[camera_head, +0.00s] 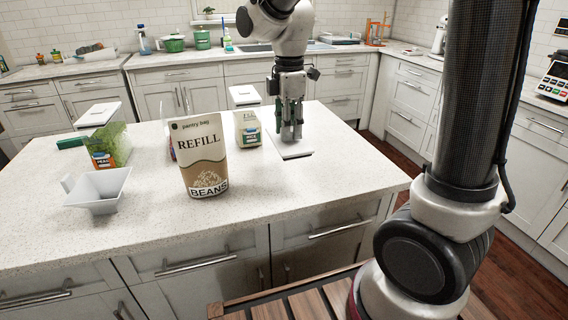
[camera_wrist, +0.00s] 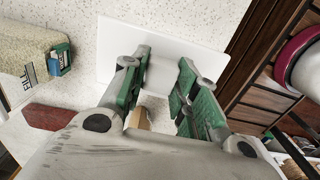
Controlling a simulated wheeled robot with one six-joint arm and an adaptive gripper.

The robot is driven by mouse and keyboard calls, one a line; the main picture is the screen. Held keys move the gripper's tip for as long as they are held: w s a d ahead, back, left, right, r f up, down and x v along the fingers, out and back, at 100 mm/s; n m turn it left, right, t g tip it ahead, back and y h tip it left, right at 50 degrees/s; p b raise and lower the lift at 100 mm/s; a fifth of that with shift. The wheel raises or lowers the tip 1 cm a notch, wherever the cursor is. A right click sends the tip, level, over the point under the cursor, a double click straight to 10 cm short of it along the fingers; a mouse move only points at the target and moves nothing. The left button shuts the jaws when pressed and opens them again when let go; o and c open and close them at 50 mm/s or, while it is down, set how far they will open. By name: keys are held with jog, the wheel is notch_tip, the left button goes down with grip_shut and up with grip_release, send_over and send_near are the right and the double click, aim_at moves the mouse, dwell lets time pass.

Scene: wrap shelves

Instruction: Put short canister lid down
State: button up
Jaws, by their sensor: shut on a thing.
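A flat white square lid (camera_head: 290,147) is low over the right part of the island top, at or just above the surface; I cannot tell if it touches. My gripper (camera_head: 291,132) points down over it, its green-padded fingers close to its upper face. In the wrist view the lid (camera_wrist: 118,58) spreads out beyond the fingers, and my gripper (camera_wrist: 158,85) covers its near part. A small tan piece (camera_wrist: 139,118) shows between the fingers. The exact grip point on the lid is hidden.
A REFILL beans bag (camera_head: 205,160) stands in front-centre, with a smaller labelled pack (camera_head: 247,128) left of the lid. A white square bowl (camera_head: 98,188) and a clear box with green contents (camera_head: 110,146) stand at left. Bare countertop (camera_head: 330,178) lies in front of the lid.

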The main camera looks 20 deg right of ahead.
notch_tip(320, 180, down, 9)
jog(key=shift+f, duration=0.1)
dwell(0.4)
jog(key=o, duration=1.1)
jog(key=shift+c, duration=0.2)
notch_tip(320, 180, up, 12)
jog(key=shift+r, duration=0.1)
jog(key=s+d+r+m+t, duration=0.3)
jog(key=s+d+m+t, duration=0.1)
jog(key=s+d+m, duration=1.1)
jog(key=s+m, duration=0.3)
jog(key=s, duration=0.1)
jog(key=shift+r, duration=0.15)
